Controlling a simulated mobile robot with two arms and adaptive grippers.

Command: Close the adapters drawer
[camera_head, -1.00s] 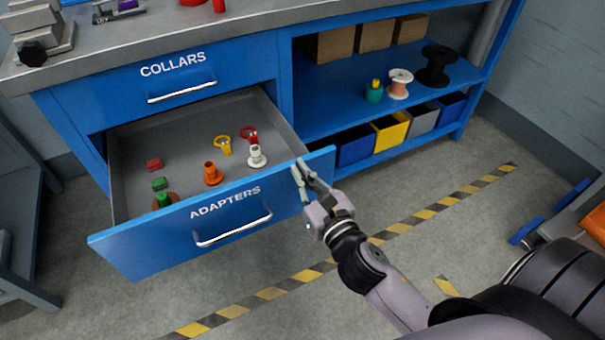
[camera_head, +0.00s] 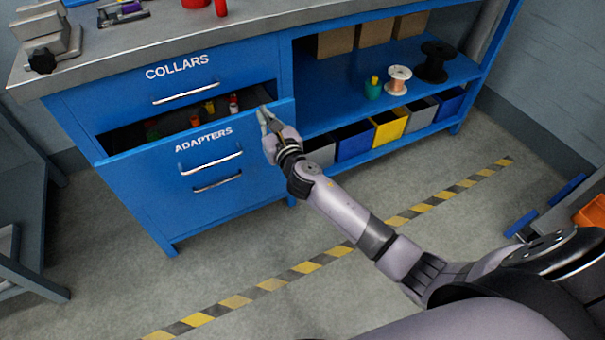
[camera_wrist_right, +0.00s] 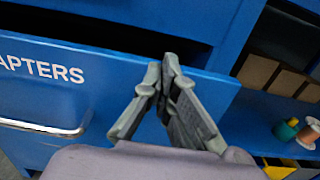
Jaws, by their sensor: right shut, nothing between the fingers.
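The blue adapters drawer (camera_head: 150,161) is partly open below the collars drawer (camera_head: 120,94). A dark gap shows above its front, with several small coloured parts inside. Its front and handle (camera_head: 211,163) also show in the right wrist view, at the left (camera_wrist_right: 40,80). My right gripper (camera_head: 263,114) is shut and empty at the right end of the drawer front, near its top edge. In the right wrist view its fingertips (camera_wrist_right: 167,65) overlap the front's top edge; I cannot tell whether they touch it. My left gripper is not in view.
Right of the drawers, an open shelf (camera_head: 330,75) holds cardboard boxes, a copper spool (camera_head: 398,80) and a black spool (camera_head: 436,62). Bins, one yellow (camera_head: 389,131), stand below. The striped floor in front is clear except for my arm.

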